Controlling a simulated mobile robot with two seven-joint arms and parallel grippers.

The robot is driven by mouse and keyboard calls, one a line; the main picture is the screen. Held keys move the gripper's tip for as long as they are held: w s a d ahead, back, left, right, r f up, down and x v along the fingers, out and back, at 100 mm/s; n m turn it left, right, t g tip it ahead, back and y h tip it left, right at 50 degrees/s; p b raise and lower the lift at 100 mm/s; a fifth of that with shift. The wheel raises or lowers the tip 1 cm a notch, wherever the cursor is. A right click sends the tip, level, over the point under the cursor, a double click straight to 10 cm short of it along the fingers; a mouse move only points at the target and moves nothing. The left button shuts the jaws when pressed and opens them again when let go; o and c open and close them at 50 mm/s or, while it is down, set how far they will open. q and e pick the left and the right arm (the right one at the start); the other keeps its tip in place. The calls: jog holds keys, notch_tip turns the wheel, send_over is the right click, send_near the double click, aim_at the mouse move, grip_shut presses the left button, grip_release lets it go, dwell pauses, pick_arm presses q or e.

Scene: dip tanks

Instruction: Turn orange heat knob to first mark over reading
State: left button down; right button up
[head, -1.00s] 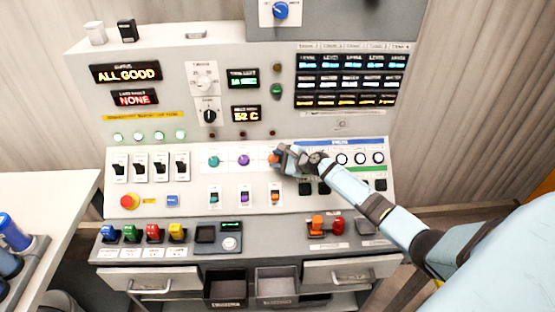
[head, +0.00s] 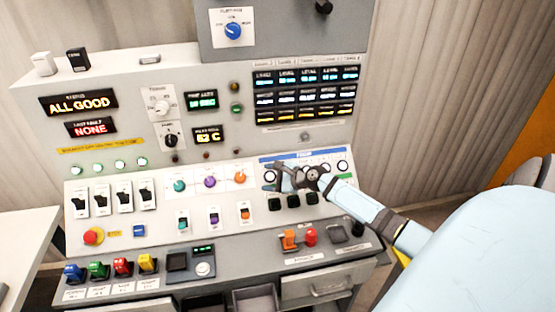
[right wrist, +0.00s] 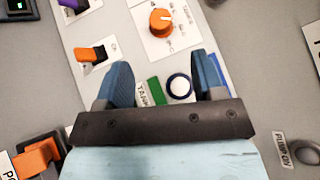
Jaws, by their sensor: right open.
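The orange heat knob (head: 239,177) is on the sloped panel, right of the purple knob, and is uncovered in the head view. In the right wrist view the orange knob (right wrist: 161,22) stands beyond the fingertips, with a pale pointer line and small marks around it. My right gripper (head: 275,177) is just right of the knob, apart from it. In the right wrist view the right gripper (right wrist: 163,72) is open and empty. The yellow temperature display (head: 208,135) sits above the knobs; its digits are partly blurred. My left gripper is out of view.
Teal (head: 180,185) and purple (head: 210,182) knobs sit left of the orange one. A white round button (right wrist: 179,86) shows between my fingers in the right wrist view. An orange rocker switch (head: 245,214) is below the knob. Black buttons (head: 293,201) lie below my right gripper.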

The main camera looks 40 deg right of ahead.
jog(key=shift+v, duration=1.55)
